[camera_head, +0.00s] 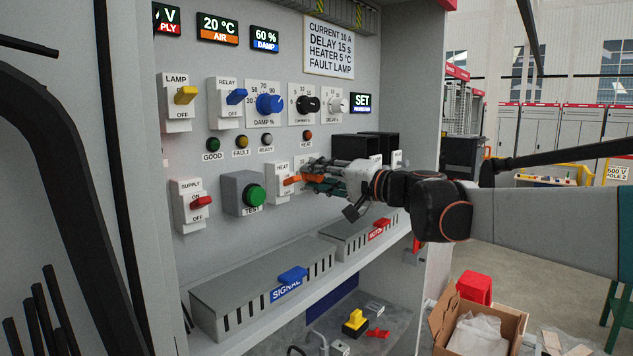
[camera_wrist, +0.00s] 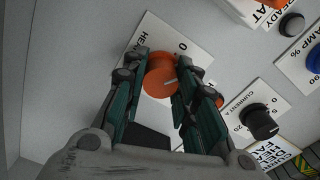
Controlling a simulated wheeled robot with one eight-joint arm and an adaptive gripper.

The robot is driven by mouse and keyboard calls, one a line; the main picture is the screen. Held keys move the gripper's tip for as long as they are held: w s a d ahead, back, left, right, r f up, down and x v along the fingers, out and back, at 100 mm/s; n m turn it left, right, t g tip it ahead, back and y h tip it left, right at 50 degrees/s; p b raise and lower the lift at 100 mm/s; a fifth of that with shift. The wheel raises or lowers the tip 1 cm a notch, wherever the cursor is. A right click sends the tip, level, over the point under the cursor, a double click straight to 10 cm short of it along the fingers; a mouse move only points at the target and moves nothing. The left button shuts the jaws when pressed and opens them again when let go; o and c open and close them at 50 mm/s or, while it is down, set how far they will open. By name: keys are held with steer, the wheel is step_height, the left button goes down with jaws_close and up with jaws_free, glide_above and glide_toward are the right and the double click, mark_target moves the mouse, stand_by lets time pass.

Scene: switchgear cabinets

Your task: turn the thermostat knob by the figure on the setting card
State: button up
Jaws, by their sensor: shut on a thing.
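The orange thermostat knob (camera_wrist: 159,76) sits on a white scale plate lettered "HEA", partly hidden, with a "0" visible. A pale pointer line shows on its face. My gripper (camera_wrist: 163,80) has a finger on each side of the knob and is shut on it. In the head view my gripper (camera_head: 312,176) is at the panel and covers most of the knob and its plate. The setting card (camera_head: 329,47) hangs at the top right of the panel and reads current 10 A, delay 15 s, heater 5 °C, fault lamp.
The heat switch with its orange lever (camera_head: 292,180) is just left of my gripper. The green test button (camera_head: 254,195) is further left. Blue damp (camera_head: 270,104) and black current (camera_head: 308,104) knobs are above. Grey ducts (camera_head: 262,285) lie below.

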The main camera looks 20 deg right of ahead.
steer(key=shift+s+f, duration=0.1)
steer(key=o, duration=1)
steer(key=shift+o, duration=0.2)
